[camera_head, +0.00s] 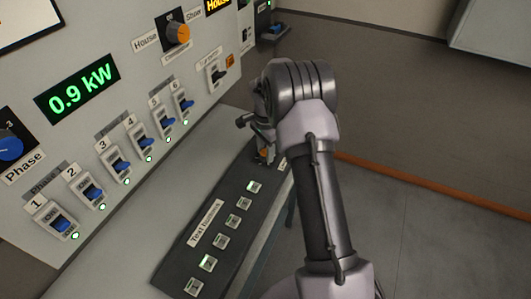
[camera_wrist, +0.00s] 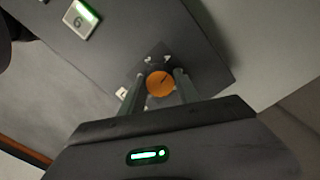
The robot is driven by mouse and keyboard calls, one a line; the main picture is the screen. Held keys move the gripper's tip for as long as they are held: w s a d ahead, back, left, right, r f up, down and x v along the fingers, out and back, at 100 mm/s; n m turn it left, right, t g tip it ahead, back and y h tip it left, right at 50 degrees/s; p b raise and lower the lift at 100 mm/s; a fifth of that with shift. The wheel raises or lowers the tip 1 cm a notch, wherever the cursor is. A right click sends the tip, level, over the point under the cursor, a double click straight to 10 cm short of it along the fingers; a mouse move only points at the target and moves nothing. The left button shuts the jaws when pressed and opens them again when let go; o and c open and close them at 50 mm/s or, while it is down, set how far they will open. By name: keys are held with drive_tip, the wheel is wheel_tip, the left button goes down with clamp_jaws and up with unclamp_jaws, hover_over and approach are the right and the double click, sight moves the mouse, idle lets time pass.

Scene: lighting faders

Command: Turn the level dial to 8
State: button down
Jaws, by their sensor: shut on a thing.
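The level dial is a small round orange knob (camera_wrist: 160,84) with a dark pointer line, at the end of the dark test panel. In the wrist view my gripper (camera_wrist: 157,82) has one finger on each side of the knob and is shut on it. The pointer line slants toward the upper right in that view. The scale marks around the knob are too small or hidden to read. In the head view a bit of the orange knob (camera_head: 263,153) shows beside my gripper (camera_head: 258,140), and my arm hides the rest of that panel end.
The dark test panel (camera_head: 185,262) carries several lit square buttons, one marked 6 (camera_wrist: 81,18). The upright grey panel has several blue switches, a display (camera_head: 78,88) reading 0.9 kW, and an orange-capped selector (camera_head: 178,33). Open floor (camera_head: 420,240) lies to the right.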

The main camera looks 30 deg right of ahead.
drive_tip(key=m+b, duration=0.1)
drive_tip(key=m, duration=0.4)
drive_tip(key=shift+m+b, duration=0.3)
drive_tip(key=shift+b, duration=0.05)
drive_tip(key=m+b, duration=0.1)
drive_tip(key=m, duration=0.3)
drive_tip(key=m+b, duration=0.2)
drive_tip(key=m, duration=0.2)
drive_tip(key=shift+m, duration=0.4)
drive_tip(key=m+b, duration=0.1)
drive_tip(key=m, duration=0.3)
drive_tip(key=shift+b, duration=0.3)
drive_tip(key=shift+m, duration=0.4)
drive_tip(key=c, duration=0.9)
unclamp_jaws()
drive_tip(key=shift+r, duration=0.1)
